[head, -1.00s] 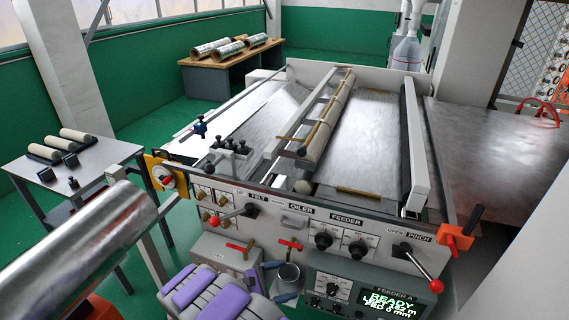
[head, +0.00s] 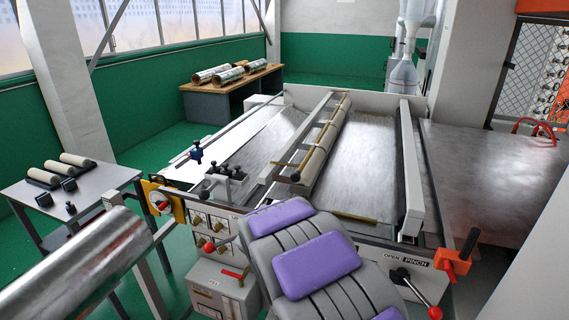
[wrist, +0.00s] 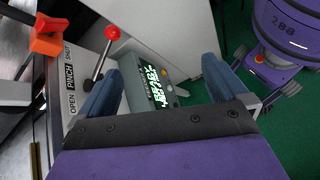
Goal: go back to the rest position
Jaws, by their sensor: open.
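My gripper (wrist: 159,68) shows in the wrist view with its two blue-grey fingers wide apart and nothing between them. Past the fingers are the feeder's lit display box (wrist: 158,88) and the pinch lever with its red knob (wrist: 112,33). In the head view my purple and grey padded arm rises in front of the foil machine (head: 385,225) and hides the middle of its front panel. The gripper itself is out of sight in the head view. The red-knobbed pinch lever (head: 434,312) is visible right of my arm.
A shiny metal roll (head: 75,270) fills the lower left. Behind it, a small grey table (head: 100,190) holds pale rollers. A metal sheet table (head: 490,170) adjoins the machine at right. A wooden-topped bench (head: 230,80) with foil rolls stands at back. Green floor lies between.

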